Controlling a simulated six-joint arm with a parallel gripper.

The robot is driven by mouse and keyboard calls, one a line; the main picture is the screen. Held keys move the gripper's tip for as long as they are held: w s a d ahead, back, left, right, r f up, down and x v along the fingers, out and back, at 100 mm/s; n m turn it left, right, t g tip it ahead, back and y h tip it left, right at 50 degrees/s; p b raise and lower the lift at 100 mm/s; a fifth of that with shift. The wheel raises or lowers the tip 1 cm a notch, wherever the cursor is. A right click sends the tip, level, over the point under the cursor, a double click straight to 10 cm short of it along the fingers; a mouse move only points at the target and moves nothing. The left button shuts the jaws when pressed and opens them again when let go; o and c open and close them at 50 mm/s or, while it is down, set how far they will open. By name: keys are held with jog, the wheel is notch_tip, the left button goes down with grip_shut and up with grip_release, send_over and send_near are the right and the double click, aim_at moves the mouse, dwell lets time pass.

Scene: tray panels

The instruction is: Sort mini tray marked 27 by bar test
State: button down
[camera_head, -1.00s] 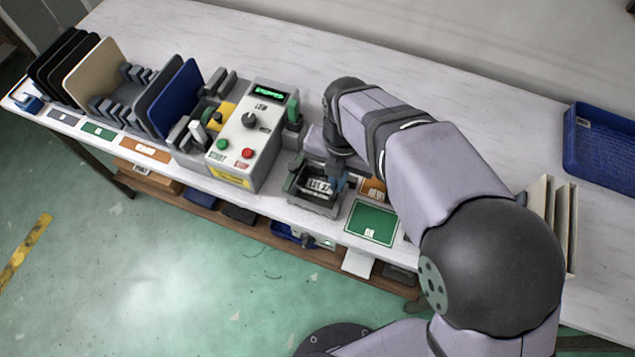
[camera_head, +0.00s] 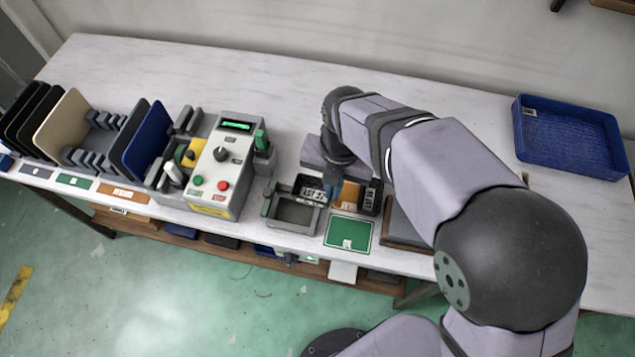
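A small black mini tray (camera_head: 312,190) with a white printed label is just behind and right of the empty grey-rimmed holder (camera_head: 270,208). Its number is too small to read surely. My gripper (camera_head: 333,184) points down at the tray's right side and appears shut on it; the arm partly hides the fingertips. An orange marked area (camera_head: 349,196) shows right of the fingers. A second black labelled piece (camera_head: 372,197) is at its right; I cannot tell how it relates to the held tray. A grey tester (camera_head: 217,165) with a lit green display stands to the left.
A green marked area (camera_head: 348,234) lies in front of the orange one. Upright panels, including a blue one (camera_head: 147,143), stand in grey racks at left. A blue crate (camera_head: 575,172) sits at the back right. The back middle of the table is clear.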

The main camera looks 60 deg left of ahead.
jog(key=w+d+m+p, duration=0.1)
jog(key=d+p, duration=0.3)
jog(key=d, duration=0.5)
jog(key=d+f+m, duration=0.1)
jog(key=f+m, duration=0.1)
jog(key=m, duration=0.2)
jog(key=d+f+m, duration=0.1)
jog(key=f+m, duration=0.1)
jog(key=m, duration=0.3)
jog(key=d+f+m, duration=0.1)
jog(key=f+m, duration=0.1)
jog(key=m, duration=0.2)
jog(key=shift+f+m+t+y, duration=0.2)
jog(key=shift+m+t+y, duration=0.1)
jog(key=shift+t+y, duration=0.1)
jog(key=shift+a+m, duration=0.2)
jog(key=shift+m, duration=1)
jog(key=shift+f+b, duration=0.1)
jog(key=shift+b, duration=0.2)
jog(key=shift+f+b, duration=2.05)
jog(key=shift+f, duration=0.05)
